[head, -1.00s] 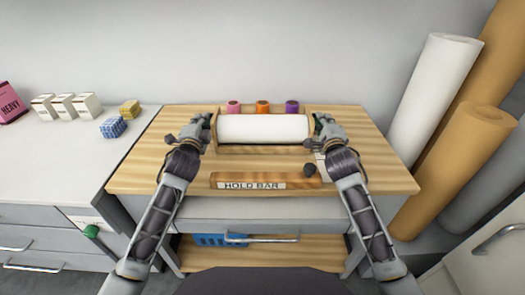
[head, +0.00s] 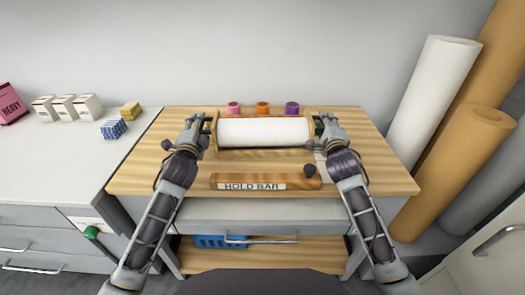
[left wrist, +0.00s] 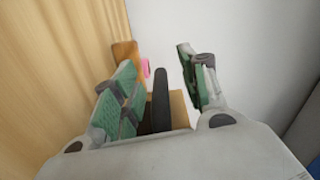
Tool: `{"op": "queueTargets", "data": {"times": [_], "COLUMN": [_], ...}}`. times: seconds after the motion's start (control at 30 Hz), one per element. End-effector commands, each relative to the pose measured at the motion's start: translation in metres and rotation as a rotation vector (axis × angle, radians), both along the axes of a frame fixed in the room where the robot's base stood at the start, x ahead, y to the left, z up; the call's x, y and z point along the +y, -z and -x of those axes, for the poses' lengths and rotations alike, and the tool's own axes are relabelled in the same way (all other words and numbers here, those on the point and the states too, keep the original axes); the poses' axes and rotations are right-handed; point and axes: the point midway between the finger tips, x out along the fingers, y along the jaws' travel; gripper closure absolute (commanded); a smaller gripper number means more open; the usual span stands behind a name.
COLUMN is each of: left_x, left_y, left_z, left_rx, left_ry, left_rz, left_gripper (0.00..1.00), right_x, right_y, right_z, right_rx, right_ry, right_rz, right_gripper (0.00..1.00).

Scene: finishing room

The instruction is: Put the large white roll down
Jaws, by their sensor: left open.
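The large white roll (head: 264,132) lies level across a wooden holder (head: 212,143) on the wooden table. Its ends are at the holder's end pieces. My left gripper (head: 207,120) is at the roll's left end, beside the left end piece. In the left wrist view its green-padded fingers (left wrist: 157,62) are spread, with a wooden piece (left wrist: 125,54) and a dark bar (left wrist: 161,98) showing between or behind them. The white roll is not clear there. My right gripper (head: 318,124) is at the roll's right end; its fingers are too small and hidden to judge.
Pink (head: 233,108), orange (head: 263,107) and purple (head: 292,108) small rolls stand behind the holder. A wooden bar labelled HOLD BAR (head: 266,181) lies in front. Tall white (head: 433,95) and brown (head: 465,150) rolls lean at right. The left counter (head: 60,160) holds boxes.

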Motion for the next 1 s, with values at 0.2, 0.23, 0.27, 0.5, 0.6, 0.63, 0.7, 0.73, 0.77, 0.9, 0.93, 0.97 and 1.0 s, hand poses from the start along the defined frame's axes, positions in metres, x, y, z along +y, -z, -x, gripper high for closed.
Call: {"op": "queueTargets", "data": {"times": [0.2, 0.23, 0.27, 0.5, 0.6, 0.63, 0.7, 0.73, 0.77, 0.9, 0.93, 0.97, 1.0], "left_x": [-0.003, -0.003, -0.003, -0.005, -0.005, -0.005, -0.005, -0.005, -0.005, -0.005, -0.005, -0.005, -0.005], "left_y": [-0.001, -0.001, -0.001, -0.001, -0.001, -0.001, -0.001, -0.001, -0.001, -0.002, -0.001, -0.001, -0.001], "left_z": [0.019, 0.021, 0.024, 0.043, 0.050, 0.052, 0.056, 0.058, 0.059, 0.062, 0.063, 0.063, 0.063], "left_rx": [-0.003, -0.003, -0.003, -0.003, -0.005, -0.004, -0.004, -0.004, -0.005, -0.005, -0.005, -0.005, -0.005], "left_ry": [0.007, 0.007, 0.007, 0.010, 0.010, 0.010, 0.010, 0.010, 0.011, 0.010, 0.010, 0.010, 0.010], "left_rz": [0.002, 0.002, 0.002, 0.002, 0.003, 0.003, 0.003, 0.003, 0.004, 0.004, 0.004, 0.004, 0.004], "left_gripper": [0.54, 0.54, 0.54, 0.54, 0.54, 0.54, 0.54, 0.54, 0.54, 0.54, 0.54, 0.54, 0.54], "right_x": [0.004, 0.004, 0.004, 0.005, 0.006, 0.006, 0.006, 0.006, 0.006, 0.006, 0.006, 0.006, 0.006], "right_y": [-0.001, -0.001, -0.001, -0.001, -0.002, -0.002, -0.002, -0.002, -0.002, -0.002, -0.002, -0.002, -0.002], "right_z": [0.001, 0.001, 0.001, 0.001, 0.001, 0.001, 0.001, 0.001, 0.001, 0.001, 0.001, 0.001, 0.001], "right_rx": [-0.003, -0.003, -0.004, -0.005, -0.005, -0.005, -0.005, -0.005, -0.005, -0.005, -0.005, -0.005, -0.005], "right_ry": [-0.007, -0.008, -0.009, -0.010, -0.011, -0.011, -0.011, -0.011, -0.011, -0.011, -0.012, -0.012, -0.012], "right_rz": [-0.002, -0.003, -0.003, -0.004, -0.004, -0.004, -0.004, -0.004, -0.004, -0.005, -0.005, -0.005, -0.005], "right_gripper": [0.68, 0.68, 0.68, 0.68, 0.68, 0.68, 0.68, 0.68, 0.68, 0.68, 0.68, 0.68, 0.68]}}
